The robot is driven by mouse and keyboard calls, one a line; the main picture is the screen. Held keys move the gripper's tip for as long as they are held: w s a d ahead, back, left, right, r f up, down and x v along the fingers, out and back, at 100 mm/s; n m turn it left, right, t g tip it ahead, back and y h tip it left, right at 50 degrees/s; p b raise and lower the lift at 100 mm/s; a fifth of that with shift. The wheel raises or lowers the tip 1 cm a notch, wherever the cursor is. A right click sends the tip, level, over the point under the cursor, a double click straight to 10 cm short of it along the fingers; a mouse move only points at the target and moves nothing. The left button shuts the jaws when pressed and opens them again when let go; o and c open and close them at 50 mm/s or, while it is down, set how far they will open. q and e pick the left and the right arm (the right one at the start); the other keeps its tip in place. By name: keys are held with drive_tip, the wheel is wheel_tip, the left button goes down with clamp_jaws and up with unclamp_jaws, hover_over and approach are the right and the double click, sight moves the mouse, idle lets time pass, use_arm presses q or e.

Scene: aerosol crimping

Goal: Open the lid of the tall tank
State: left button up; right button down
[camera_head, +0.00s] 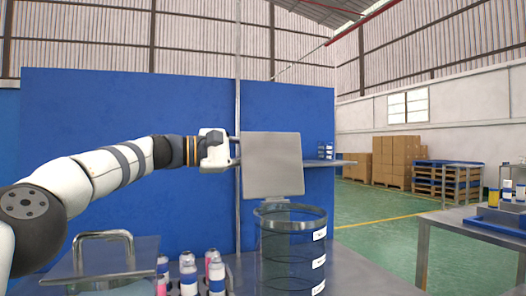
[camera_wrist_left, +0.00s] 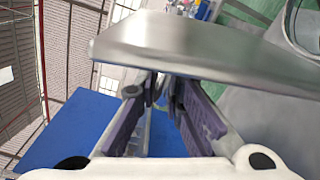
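The tall tank (camera_head: 291,255) is a clear, dark-tinted cylinder with a dark rim, standing on the metal table in the head view. Its lid (camera_head: 272,166), a grey square plate, stands nearly upright above the far side of the rim, so the tank mouth is uncovered. My left gripper (camera_head: 237,151) is at the lid's left edge, its fingers apart. In the left wrist view the lid (camera_wrist_left: 205,55) crosses in front of the fingers (camera_wrist_left: 163,90), with no thing clearly seen between them. I cannot tell whether they touch the lid. My right gripper is not in view.
A lower container with a handled lid (camera_head: 103,252) stands at the front left. Several small bottles (camera_head: 188,275) stand between it and the tank. A blue partition (camera_head: 120,110) rises behind. A second table (camera_head: 470,222) with bottles is at the right, past open green floor.

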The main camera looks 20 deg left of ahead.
use_arm(q)
drive_tip(key=o, duration=0.4)
drive_tip(key=shift+d+f, duration=0.1)
drive_tip(key=shift+f, duration=0.05)
drive_tip(key=shift+s+a, duration=0.15)
drive_tip(key=shift+a, duration=0.2)
drive_tip(key=v, duration=1.1)
drive_tip(key=shift+s, duration=0.2)
